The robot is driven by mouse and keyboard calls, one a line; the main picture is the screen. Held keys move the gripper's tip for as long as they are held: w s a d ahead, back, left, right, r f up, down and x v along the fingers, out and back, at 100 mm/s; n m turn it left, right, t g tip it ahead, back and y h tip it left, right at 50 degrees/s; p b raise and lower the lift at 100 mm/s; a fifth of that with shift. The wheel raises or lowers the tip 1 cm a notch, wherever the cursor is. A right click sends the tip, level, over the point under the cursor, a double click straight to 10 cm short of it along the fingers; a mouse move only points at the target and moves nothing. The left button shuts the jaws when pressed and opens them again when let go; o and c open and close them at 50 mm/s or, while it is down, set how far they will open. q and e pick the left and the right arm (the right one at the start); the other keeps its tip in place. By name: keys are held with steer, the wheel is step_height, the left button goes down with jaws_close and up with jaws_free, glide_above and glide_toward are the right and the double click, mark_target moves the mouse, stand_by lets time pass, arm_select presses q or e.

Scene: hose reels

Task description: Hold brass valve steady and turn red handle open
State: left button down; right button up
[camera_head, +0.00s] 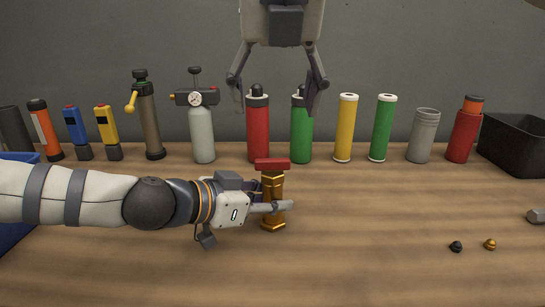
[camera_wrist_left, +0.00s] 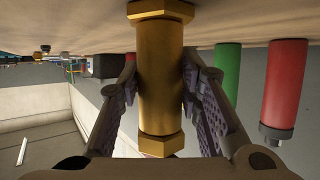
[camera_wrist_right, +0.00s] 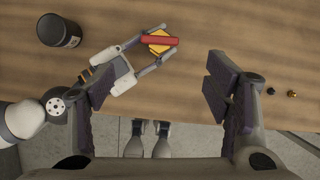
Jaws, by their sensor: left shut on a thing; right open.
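The brass valve (camera_head: 273,218) stands upright on the wooden table, with its red handle (camera_head: 272,164) lying crosswise on top. My left gripper (camera_head: 275,208) comes in from the left and is shut around the valve's body. In the left wrist view the brass valve (camera_wrist_left: 160,75) sits between the two finger pads, its hex ends clear of them. My right gripper (camera_head: 276,108) hangs above and is open and empty, fingers pointing down. In the right wrist view the red handle (camera_wrist_right: 159,41) lies beyond the open jaws, apart from them.
A row of cylinders and torches lines the back, including a red cylinder (camera_head: 258,135) and a green cylinder (camera_head: 301,138) behind the valve. A black bin (camera_head: 515,140) stands at right, a blue bin (camera_head: 15,222) at left. Two small knobs (camera_head: 456,246) (camera_head: 490,244) lie front right. The table around the valve is clear.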

mark_target(273, 159)
steer(key=shift+m, duration=0.4)
steer(key=x, duration=1.2)
steer(key=shift+r, duration=0.1)
steer(key=c, duration=1.2)
steer(key=shift+o, duration=0.2)
